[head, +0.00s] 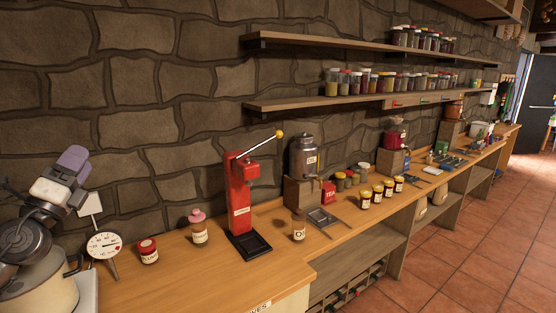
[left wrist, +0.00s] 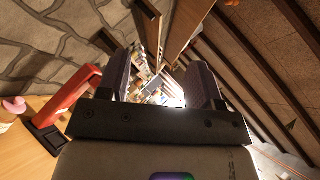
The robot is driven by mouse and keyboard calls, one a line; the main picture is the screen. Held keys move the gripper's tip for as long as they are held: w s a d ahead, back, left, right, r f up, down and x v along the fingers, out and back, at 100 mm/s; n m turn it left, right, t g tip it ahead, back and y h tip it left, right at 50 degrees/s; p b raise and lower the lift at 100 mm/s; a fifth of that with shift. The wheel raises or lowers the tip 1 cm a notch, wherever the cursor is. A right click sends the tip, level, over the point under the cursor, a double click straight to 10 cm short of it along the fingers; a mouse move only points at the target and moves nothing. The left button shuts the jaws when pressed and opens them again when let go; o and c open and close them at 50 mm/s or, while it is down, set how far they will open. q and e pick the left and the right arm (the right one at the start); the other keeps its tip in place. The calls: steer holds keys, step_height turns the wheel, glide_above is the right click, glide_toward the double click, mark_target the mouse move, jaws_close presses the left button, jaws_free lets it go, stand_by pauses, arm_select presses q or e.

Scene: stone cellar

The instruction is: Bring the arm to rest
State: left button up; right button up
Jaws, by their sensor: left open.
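My left arm enters the head view at the far left, raised over a large pot. My left gripper (head: 72,162) is at the arm's upper end, in the air above the counter and in front of the stone wall. In the left wrist view the two dark fingers of my left gripper (left wrist: 162,82) stand well apart with nothing between them. They point along the room. My right gripper is in neither view.
A pot (head: 40,285) and a dial thermometer (head: 104,245) stand below the gripper. A red-lidded jar (head: 148,251), a pink-topped jar (head: 198,227) and a red lever press (head: 241,200) stand along the counter (head: 180,285). Shelves with jars hang on the wall.

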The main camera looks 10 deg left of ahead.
arm_select(q)
step_height(320, 180, up, 3)
steer(key=s+d+n+y, duration=0.3)
steer(key=n+y, duration=0.6)
steer(key=n, duration=0.2)
steer(key=s+d+f+n+g+h, duration=0.1)
steer(key=s+d+f+n+g, duration=0.4)
steer(key=f, duration=0.6)
steer(key=s+d+f+n+g+h, duration=0.25)
steer(key=d+f, duration=0.35)
steer(key=f, duration=0.5)
steer(key=s+d+f+n+g+h, duration=0.1)
steer(key=s+d+f+n+g, duration=0.4)
steer(key=f, duration=0.7)
steer(key=s+d+f+n+g+h, duration=0.15)
steer(key=s+f+g, duration=0.25)
steer(key=s+f, duration=0.9)
steer(key=s+d+f+g, duration=0.3)
steer(key=s+f+g, duration=0.2)
steer(key=s+f, duration=0.75)
step_height(320, 180, up, 38)
steer(key=p, duration=3.8)
steer(key=shift+d+f, duration=0.15)
steer(key=shift+d, duration=0.05)
